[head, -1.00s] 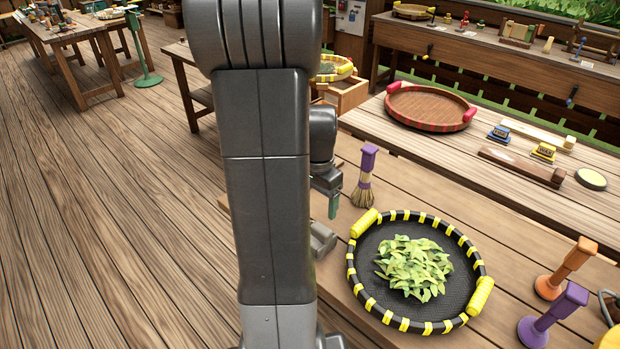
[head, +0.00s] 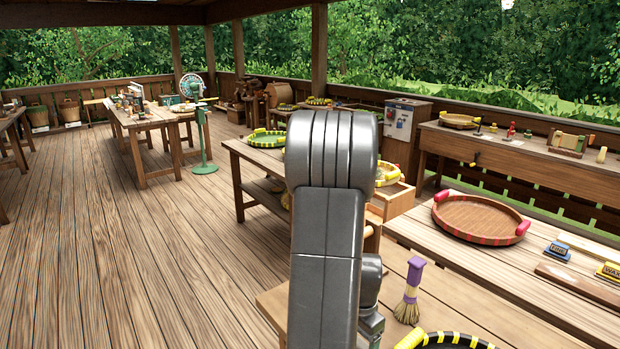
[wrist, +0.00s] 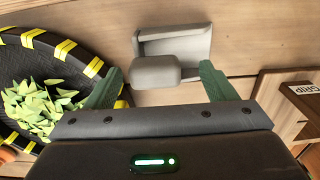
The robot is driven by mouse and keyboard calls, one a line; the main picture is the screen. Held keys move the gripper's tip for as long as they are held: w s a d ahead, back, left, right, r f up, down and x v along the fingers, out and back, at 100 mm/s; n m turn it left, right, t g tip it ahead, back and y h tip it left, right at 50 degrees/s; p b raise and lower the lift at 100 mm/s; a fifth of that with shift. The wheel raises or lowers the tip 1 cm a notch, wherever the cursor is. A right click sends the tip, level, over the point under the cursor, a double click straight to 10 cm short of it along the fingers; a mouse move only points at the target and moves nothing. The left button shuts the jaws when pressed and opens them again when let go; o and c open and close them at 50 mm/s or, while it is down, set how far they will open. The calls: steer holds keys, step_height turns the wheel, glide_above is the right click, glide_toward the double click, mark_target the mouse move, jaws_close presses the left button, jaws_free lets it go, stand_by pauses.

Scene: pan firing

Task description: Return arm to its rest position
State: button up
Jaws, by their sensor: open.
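My arm (head: 325,235) stands upright in the middle of the head view and hides part of the benches behind it. In the wrist view, my gripper (wrist: 162,82) is open, its two green fingers wide apart with nothing held. In the head view only the pan's far rim (head: 445,337) shows at the bottom edge.
A purple-handled brush (head: 410,290) stands on the near bench. A brown tray with red grips (head: 480,218) is on the bench behind. A wooden box marked GRIP (wrist: 285,105) is right of the gripper. The floor (head: 130,250) on the left is clear.

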steer(key=f, duration=0.1)
steer(key=d+f, duration=0.1)
steer(key=f, duration=0.1)
steer(key=shift+p, duration=0.4)
steer(key=shift+d+f, duration=0.1)
steer(key=shift+f, duration=1.1)
steer(key=shift+r, duration=0.15)
steer(key=shift+r, duration=0.15)
